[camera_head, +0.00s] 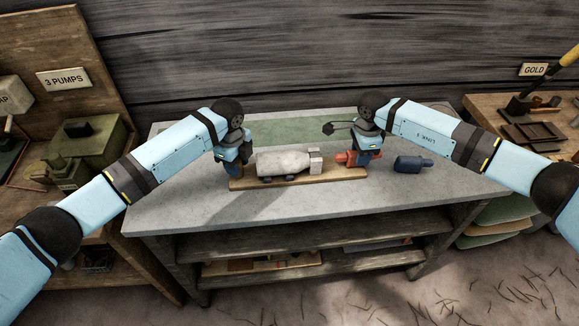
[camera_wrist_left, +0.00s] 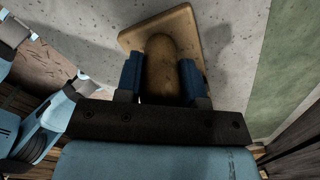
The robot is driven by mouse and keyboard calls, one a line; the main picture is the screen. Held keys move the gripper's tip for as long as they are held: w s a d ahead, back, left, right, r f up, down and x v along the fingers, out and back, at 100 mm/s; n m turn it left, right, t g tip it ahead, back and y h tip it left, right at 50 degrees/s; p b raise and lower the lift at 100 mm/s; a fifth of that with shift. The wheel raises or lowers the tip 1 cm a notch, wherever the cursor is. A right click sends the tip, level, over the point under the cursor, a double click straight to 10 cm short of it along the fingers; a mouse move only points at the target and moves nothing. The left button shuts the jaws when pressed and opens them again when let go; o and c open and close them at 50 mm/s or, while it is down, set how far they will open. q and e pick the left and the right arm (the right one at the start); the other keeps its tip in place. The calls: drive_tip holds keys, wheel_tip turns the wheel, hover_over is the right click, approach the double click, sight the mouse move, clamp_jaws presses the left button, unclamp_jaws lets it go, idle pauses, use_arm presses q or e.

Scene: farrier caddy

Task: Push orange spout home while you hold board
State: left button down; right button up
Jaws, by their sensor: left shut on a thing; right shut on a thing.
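The wooden board (camera_head: 300,180) lies on the grey table. A pale, rounded body (camera_head: 284,164) with a light square block at its right end lies along it. My left gripper (camera_head: 233,169) is at the board's left end. In the left wrist view its blue fingers (camera_wrist_left: 162,80) are shut on either side of a rounded brown grip (camera_wrist_left: 160,62) on the board (camera_wrist_left: 130,38). The orange spout (camera_head: 345,158) is at the right end of the pale body, close to the block; whether they touch is unclear. My right gripper (camera_head: 368,157) is shut on the spout and partly hides it.
A dark blue bottle (camera_head: 413,163) lies on the table just right of my right gripper. A green mat (camera_head: 300,129) and a thin dark tool (camera_head: 335,127) are behind the board. The table (camera_head: 170,202) is clear in front. Side benches stand left and right.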

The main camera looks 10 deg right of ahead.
sight(332, 166)
use_arm(q)
drive_tip(key=shift+s+d, duration=0.1)
use_arm(e)
drive_tip(key=shift+a, duration=3.95)
idle(1.7)
drive_tip(key=o, duration=1)
drive_tip(key=shift+d, duration=0.1)
drive_tip(key=shift+r, duration=0.35)
use_arm(q)
drive_tip(key=c, duration=0.7)
unclamp_jaws()
use_arm(e)
wheel_tip(332, 166, up, 11)
drive_tip(key=shift+r, duration=0.15)
